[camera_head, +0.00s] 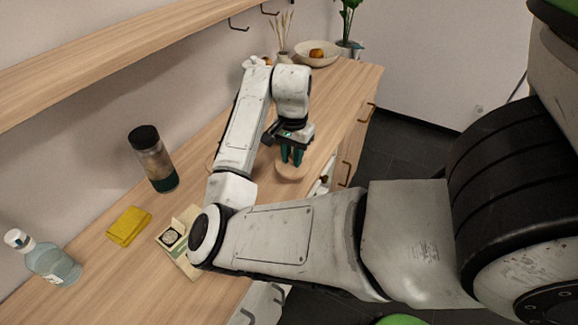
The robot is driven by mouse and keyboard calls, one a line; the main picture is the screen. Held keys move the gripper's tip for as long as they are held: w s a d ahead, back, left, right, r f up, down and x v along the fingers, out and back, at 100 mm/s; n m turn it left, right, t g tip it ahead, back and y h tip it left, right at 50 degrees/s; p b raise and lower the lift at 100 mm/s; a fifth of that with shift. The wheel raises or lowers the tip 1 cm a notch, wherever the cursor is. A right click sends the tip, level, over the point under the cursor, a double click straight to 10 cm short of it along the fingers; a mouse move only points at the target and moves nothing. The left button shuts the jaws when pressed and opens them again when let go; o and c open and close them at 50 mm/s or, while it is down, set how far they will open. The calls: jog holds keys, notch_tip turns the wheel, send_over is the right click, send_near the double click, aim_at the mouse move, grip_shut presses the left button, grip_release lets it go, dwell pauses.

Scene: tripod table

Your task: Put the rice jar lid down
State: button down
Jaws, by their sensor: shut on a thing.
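My gripper (291,157) points down over the right part of the wooden counter, with its dark green fingers shut on a round, pale wooden lid (291,174). The fingers meet the lid at its top middle. The lid looks level and lies close to the counter's front edge; whether it touches the counter I cannot tell. No open jar shows clearly; part of the counter is hidden behind my arm.
The wooden counter (205,130) holds a dark-capped jar (153,160), yellow cloth (129,226), clear bottle (50,262) and booklet (178,240) to the left. A fruit bowl (318,54) and vase (283,58) stand at the far end. A shelf (120,50) overhangs the left. Counter beyond the gripper is clear.

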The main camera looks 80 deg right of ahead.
aim_at(289, 163)
jog(key=shift+w+f, duration=0.25)
jog(key=shift+f, duration=0.05)
jog(key=shift+w+f, duration=0.2)
jog(key=shift+f, duration=1.55)
jog(key=shift+f, duration=0.15)
jog(key=c, duration=1)
grip_release()
jog(key=shift+o, duration=0.2)
notch_tip(289, 163, up, 12)
jog(key=shift+r+p, duration=0.15)
jog(key=shift+p, duration=0.25)
